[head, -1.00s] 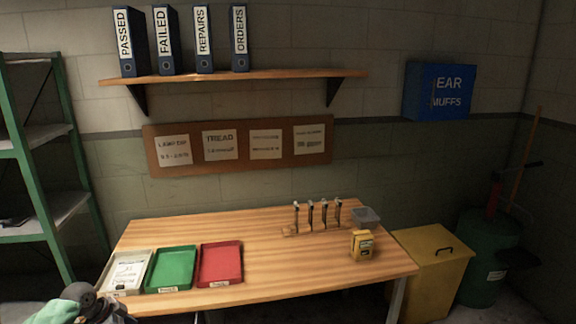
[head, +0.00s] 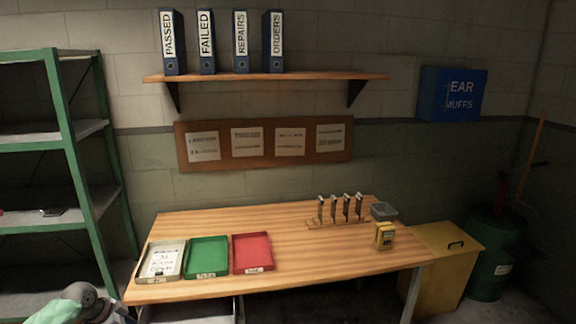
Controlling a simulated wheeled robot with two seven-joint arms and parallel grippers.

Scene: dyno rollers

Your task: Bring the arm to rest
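Part of my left arm (head: 82,301) shows at the bottom left corner, with something pale green beside it that I cannot make out. Its gripper fingers are not visible. My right arm and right gripper are not in view. The wooden table (head: 290,240) stands ahead, apart from the visible arm part.
On the table are a white tray (head: 178,272) with a paper, a green tray (head: 207,272), a red tray (head: 252,268), a rack of upright tools (head: 340,222) and a yellow device (head: 384,236). Green shelving (head: 66,130) stands left, a yellow bin (head: 440,262) right.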

